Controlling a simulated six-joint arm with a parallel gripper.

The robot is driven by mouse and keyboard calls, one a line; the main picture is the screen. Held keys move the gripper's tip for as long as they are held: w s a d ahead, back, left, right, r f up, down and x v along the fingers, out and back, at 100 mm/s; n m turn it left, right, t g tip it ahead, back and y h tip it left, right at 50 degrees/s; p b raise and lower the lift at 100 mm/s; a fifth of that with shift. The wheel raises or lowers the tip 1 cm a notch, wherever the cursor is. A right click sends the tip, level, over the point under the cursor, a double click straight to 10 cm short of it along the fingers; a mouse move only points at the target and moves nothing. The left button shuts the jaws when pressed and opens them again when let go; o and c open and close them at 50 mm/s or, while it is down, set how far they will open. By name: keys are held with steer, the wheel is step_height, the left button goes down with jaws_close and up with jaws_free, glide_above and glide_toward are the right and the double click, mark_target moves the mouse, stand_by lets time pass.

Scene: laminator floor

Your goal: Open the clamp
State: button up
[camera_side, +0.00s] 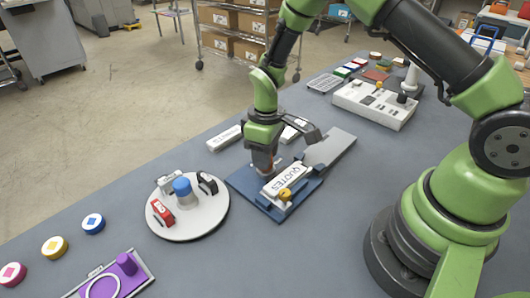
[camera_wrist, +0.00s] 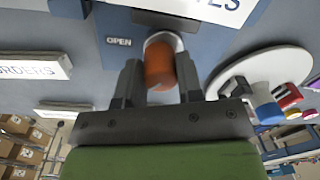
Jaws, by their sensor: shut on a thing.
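The clamp has a blue base (camera_side: 247,188) on the grey table, with a white QUOTES block (camera_side: 285,179) lying on it. The base also shows in the wrist view (camera_wrist: 120,22), with the word OPEN printed beside an orange handle (camera_wrist: 160,65). My gripper (camera_wrist: 158,78) is shut on this handle, one finger on each side. In the side view my gripper (camera_side: 264,166) reaches down at the far left part of the base and mostly hides the handle. A yellow-orange knob (camera_side: 285,195) sits at the near edge of the QUOTES block.
A round white tray (camera_side: 190,222) with a blue knob and small red, white and black pieces stands left of the clamp. A grey board (camera_side: 330,147) extends to its right. White label blocks (camera_side: 224,138) lie behind. A white control box (camera_side: 372,104) stands farther right.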

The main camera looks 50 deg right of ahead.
steer(key=m, duration=0.4)
steer(key=shift+m, duration=2.9)
steer(key=o, duration=0.9)
steer(key=r, duration=1)
steer(key=shift+s+d, duration=0.15)
steer(key=shift+d, duration=0.1)
